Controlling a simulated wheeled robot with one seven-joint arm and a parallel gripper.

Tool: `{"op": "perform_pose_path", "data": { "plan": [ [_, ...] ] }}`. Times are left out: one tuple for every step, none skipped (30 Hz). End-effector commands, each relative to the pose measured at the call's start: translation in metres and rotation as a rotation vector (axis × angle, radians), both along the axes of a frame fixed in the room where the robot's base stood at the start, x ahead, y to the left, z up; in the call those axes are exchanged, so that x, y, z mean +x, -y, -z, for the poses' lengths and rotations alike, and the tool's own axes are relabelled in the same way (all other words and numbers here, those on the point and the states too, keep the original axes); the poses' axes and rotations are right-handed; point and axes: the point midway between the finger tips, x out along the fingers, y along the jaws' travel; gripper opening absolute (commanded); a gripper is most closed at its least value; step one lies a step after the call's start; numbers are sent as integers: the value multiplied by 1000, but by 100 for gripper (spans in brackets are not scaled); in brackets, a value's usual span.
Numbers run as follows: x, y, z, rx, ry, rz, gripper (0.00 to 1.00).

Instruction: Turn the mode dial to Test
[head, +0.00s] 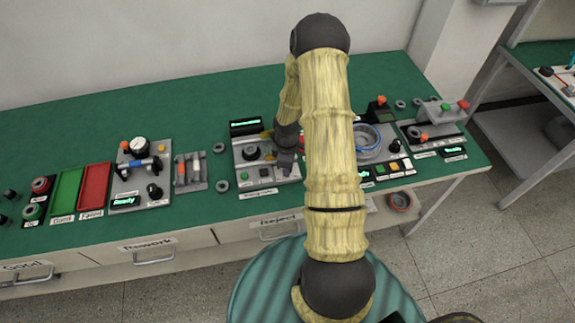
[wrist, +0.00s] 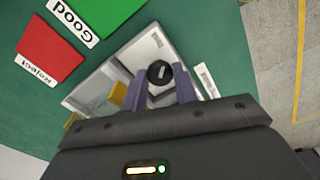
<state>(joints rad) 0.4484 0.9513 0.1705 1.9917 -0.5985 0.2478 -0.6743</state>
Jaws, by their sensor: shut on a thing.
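The mode dial (wrist: 160,72) is a small round black knob with a pale mark on its top, in the middle of the wrist view. My gripper (wrist: 160,85) is shut on it, with one finger on each side. The dial stands on a light grey panel (wrist: 88,90). In the head view my gripper (head: 285,160) is low over the grey station in the middle of the bench, and my arm hides part of it. The dial's setting lettering is too small to read.
A display (head: 245,126) glows at the station's back, with a black round part (head: 250,153) in front. A red tray (head: 95,190) and a green tray (head: 67,191) lie left, beside a gauge station (head: 140,147). More devices crowd the right. Bare bench lies behind.

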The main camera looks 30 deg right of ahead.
Motion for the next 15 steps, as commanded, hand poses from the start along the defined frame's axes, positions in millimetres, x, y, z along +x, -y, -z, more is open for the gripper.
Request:
{"op": "perform_pose_path", "data": {
  "plan": [
    [2,0,-2,-1,7,-5,6],
    [2,0,-2,-1,7,-6,6],
    [2,0,-2,-1,7,-6,6],
    [2,0,-2,-1,7,-7,6],
    [2,0,-2,-1,7,-6,6],
    [2,0,-2,-1,7,-6,6],
    [2,0,-2,-1,7,-6,6],
    [2,0,-2,-1,7,-6,6],
    [2,0,-2,-1,7,-6,6],
    [2,0,-2,-1,7,-6,6],
    [2,0,-2,-1,7,-6,31],
    [2,0,-2,-1,7,-5,39],
    [2,0,-2,-1,7,-5,44],
    [2,0,-2,-1,6,-5,50],
    [2,0,-1,-1,4,-5,50]
  ]
}}
